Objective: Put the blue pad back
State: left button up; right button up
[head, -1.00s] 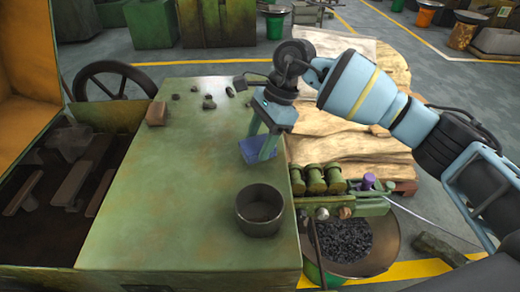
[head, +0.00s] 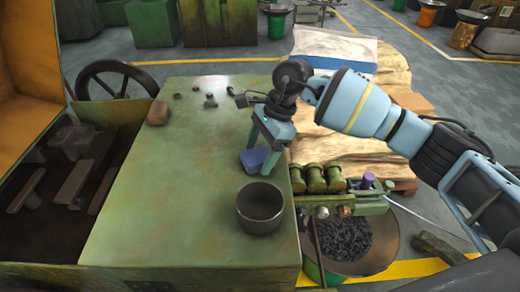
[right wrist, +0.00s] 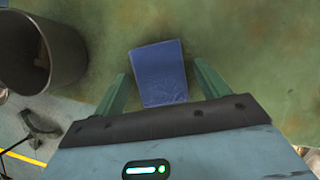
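The blue pad (head: 254,160) lies on the green machine top (head: 180,180), near its right edge. It also shows in the right wrist view (right wrist: 160,73) as a flat blue rectangle. My right gripper (head: 261,151) is over the pad with its fingers pointing down. In the right wrist view my right gripper (right wrist: 162,88) is open. Its two fingers stand on either side of the pad, with a gap of green surface on each side. Part of the pad is hidden behind a finger in the head view. My left gripper is not in view.
A dark round cup (head: 260,222) stands on the machine top in front of the pad. Green rollers (head: 316,180) line the right edge. A brown block (head: 157,113) and small dark parts lie at the back. The front left of the top is clear.

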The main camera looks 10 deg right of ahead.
jog(key=shift+r, duration=0.2)
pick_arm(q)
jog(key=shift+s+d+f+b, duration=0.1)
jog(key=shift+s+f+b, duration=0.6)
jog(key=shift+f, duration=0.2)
pick_arm(e)
jog(key=v, duration=1.2)
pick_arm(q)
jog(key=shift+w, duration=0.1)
